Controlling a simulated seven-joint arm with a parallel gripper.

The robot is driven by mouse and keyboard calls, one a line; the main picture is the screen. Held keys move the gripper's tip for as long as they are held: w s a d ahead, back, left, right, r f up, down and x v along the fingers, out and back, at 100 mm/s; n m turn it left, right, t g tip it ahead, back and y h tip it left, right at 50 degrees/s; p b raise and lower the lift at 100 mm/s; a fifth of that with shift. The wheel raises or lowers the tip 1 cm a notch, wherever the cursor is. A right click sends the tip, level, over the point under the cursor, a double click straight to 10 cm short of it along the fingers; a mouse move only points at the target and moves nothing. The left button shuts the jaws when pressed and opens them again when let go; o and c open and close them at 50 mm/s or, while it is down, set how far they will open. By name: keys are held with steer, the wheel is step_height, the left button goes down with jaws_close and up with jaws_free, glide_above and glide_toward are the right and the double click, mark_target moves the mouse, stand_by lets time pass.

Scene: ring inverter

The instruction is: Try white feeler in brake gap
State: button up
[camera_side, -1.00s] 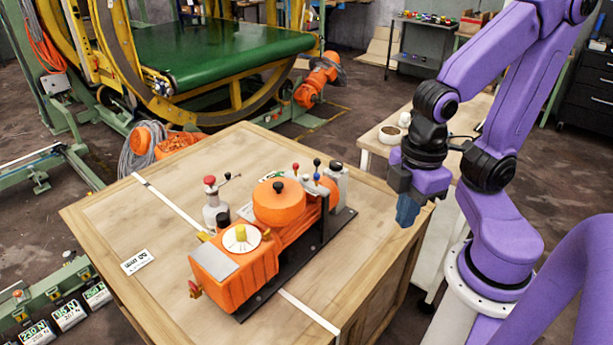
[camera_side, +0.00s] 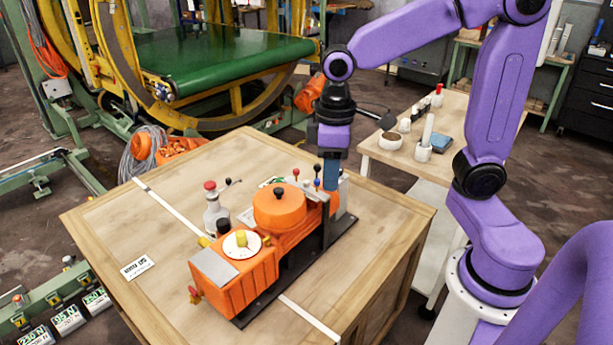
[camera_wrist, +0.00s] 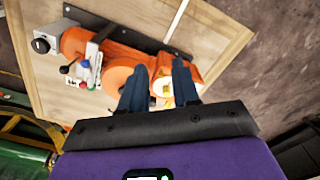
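The orange brake machine (camera_side: 234,281) lies on a black base on the wooden crate table. It has a big orange disc (camera_side: 279,208), a white dial with a yellow knob (camera_side: 241,241) and small levers with coloured knobs. My gripper (camera_side: 331,182) points down at the machine's far right end, covering part of it. In the wrist view its blue fingers (camera_wrist: 159,85) are apart with nothing visibly held; the dial shows between them. I cannot make out the brake gap. A white upright piece (camera_side: 427,128) stands in a white holder on the side cart; I cannot tell whether it is the white feeler.
The cart (camera_side: 390,160) at the right also bears a brown-filled bowl (camera_side: 390,140), a blue block (camera_side: 441,142) and small pieces. A grey bottle with a red cap (camera_side: 215,210) stands behind the machine. A white card (camera_side: 137,267) lies on the clear left of the tabletop.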

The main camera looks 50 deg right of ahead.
steer(key=w+d+r+m, duration=0.1)
steer(key=w+d+m, duration=0.4)
steer(key=w, duration=0.6)
steer(key=m, duration=0.2)
glide_above(306, 181)
step_height(306, 181, down, 17)
steer(key=shift+s+f, duration=0.1)
